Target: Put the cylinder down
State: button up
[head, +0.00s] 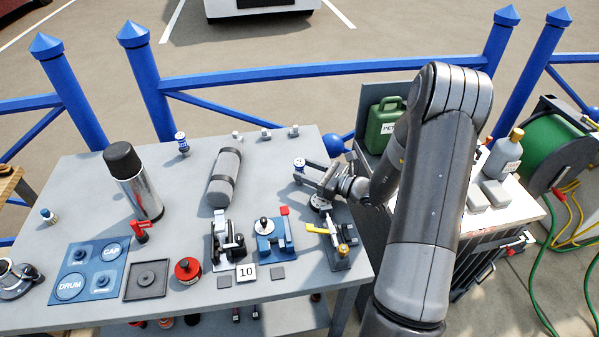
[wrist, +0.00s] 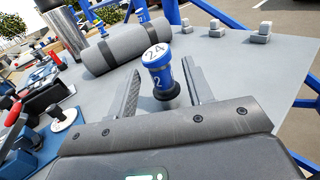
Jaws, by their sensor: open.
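A small blue cylinder (wrist: 163,78) with a white top marked "24" and a dark lower end stands upright between the fingers of my gripper (wrist: 165,80) in the wrist view. The fingers are open, with a visible gap on each side of it. Its lower end is over the grey table and seems to rest there; the contact is partly hidden by my gripper. In the head view, my gripper (head: 308,178) is at the table's right side, and the cylinder's pale top (head: 299,162) shows by the fingers.
A grey strapped roll (head: 225,175) lies left of my gripper. Another blue-and-white cylinder (head: 182,143) stands farther left. Clamps, including a yellow-handled one (head: 338,240), sit in front. Small grey blocks (head: 266,134) line the back edge. A steel flask (head: 137,188) stands at left.

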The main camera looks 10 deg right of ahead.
jog(key=x, duration=0.2)
jog(key=shift+w+a, duration=0.2)
jog(key=shift+a, duration=0.05)
jog(key=shift+c, duration=0.2)
grip_shut()
